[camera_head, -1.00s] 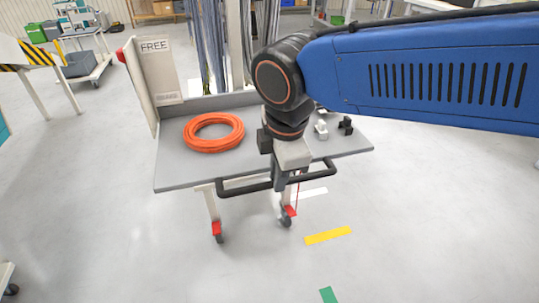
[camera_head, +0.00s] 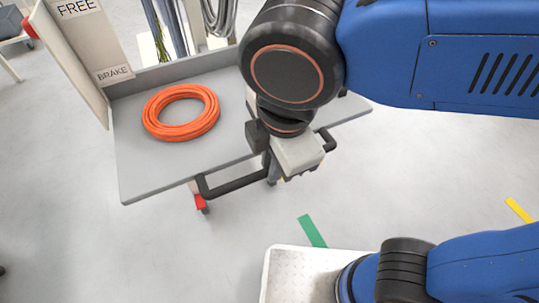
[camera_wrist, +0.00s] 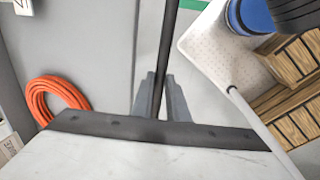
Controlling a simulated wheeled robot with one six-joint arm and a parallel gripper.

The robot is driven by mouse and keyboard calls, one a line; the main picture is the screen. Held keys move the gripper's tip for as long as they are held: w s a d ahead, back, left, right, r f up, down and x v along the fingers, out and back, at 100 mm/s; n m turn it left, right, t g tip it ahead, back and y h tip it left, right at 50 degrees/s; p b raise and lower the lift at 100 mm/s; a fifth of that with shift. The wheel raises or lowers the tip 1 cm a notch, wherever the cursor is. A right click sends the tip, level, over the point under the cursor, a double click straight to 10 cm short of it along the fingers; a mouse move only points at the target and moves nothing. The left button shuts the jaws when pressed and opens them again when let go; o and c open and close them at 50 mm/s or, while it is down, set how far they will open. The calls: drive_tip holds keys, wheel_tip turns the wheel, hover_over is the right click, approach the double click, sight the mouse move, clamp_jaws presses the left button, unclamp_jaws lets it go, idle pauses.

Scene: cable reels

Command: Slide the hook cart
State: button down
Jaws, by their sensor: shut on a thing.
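The hook cart (camera_head: 215,150) has a flat grey top and an upright panel at its left marked FREE and BRAKE. Cables hang from its hooks at the back. A black handle bar (camera_head: 232,186) runs along its near edge. My gripper (camera_head: 273,166) is shut on this handle bar, right of the bar's middle. In the wrist view the black bar (camera_wrist: 170,45) passes between the two grey fingers (camera_wrist: 161,88). An orange cable coil (camera_head: 181,112) lies flat on the cart top, left of my gripper. My arm hides the right back of the cart.
A green floor strip (camera_head: 312,231) lies in front of the cart. A yellow strip (camera_head: 519,210) lies far right. Wooden slatted crates (camera_wrist: 292,88) show at the right in the wrist view. The floor at left and front is mostly clear.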

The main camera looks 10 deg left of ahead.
drive_tip(key=c, duration=1.7)
unclamp_jaws()
drive_tip(key=shift+r, duration=0.1)
drive_tip(key=s+r, duration=0.1)
drive_tip(key=r, duration=0.4)
drive_tip(key=s+d+r, duration=0.1)
drive_tip(key=r, duration=0.5)
drive_tip(key=s+r, duration=0.1)
drive_tip(key=r, duration=0.5)
drive_tip(key=shift+d, duration=0.4)
drive_tip(key=shift+w, duration=0.1)
